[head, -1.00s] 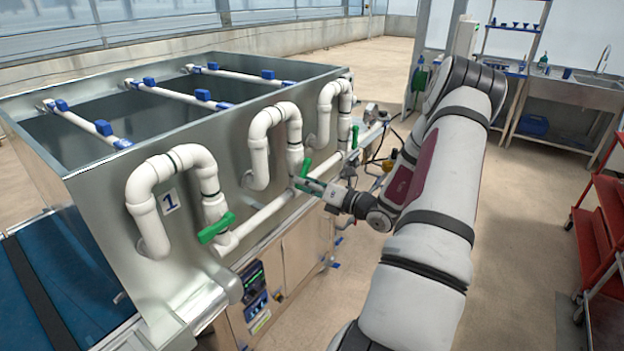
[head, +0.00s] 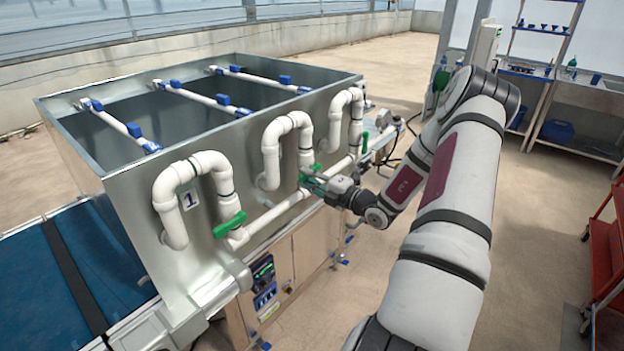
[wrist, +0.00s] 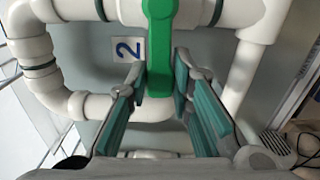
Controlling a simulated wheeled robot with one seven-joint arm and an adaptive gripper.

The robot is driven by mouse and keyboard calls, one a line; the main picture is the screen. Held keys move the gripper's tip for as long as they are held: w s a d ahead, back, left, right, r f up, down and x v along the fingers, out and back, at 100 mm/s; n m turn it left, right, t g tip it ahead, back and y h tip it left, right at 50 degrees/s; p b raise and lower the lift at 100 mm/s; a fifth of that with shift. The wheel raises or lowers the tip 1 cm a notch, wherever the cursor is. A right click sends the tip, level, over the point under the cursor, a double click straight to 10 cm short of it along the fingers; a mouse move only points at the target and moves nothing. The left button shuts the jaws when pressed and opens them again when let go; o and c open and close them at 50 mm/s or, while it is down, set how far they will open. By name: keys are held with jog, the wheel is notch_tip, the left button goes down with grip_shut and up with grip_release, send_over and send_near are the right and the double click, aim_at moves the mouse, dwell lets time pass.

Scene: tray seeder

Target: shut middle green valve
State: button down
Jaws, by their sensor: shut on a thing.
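The middle green valve handle (wrist: 160,45) sits on the white pipe beside the label "2" (wrist: 126,49) in the wrist view. It runs up and down that picture, with its lower end between my fingers. My gripper (wrist: 160,76) is shut on this handle, one teal-padded finger on each side. In the head view my gripper (head: 316,182) is at the middle white pipe loop (head: 287,125), and it partly hides the handle there.
A green handle (head: 230,224) is on the near pipe loop marked "1", and another (head: 365,143) is by the far loop. The metal tank (head: 120,185) stands behind the pipes. A control panel (head: 264,282) is below. A red cart (head: 606,250) stands at right.

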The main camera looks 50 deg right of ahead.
jog(key=shift+d+r+m, duration=0.1)
jog(key=shift+r+m, duration=0.1)
jog(key=shift+m, duration=0.2)
jog(key=c, duration=1.4)
grip_release()
jog(key=s, duration=0.8)
jog(key=s+d, duration=0.1)
jog(key=s, duration=0.3)
jog(key=shift+a, duration=0.1)
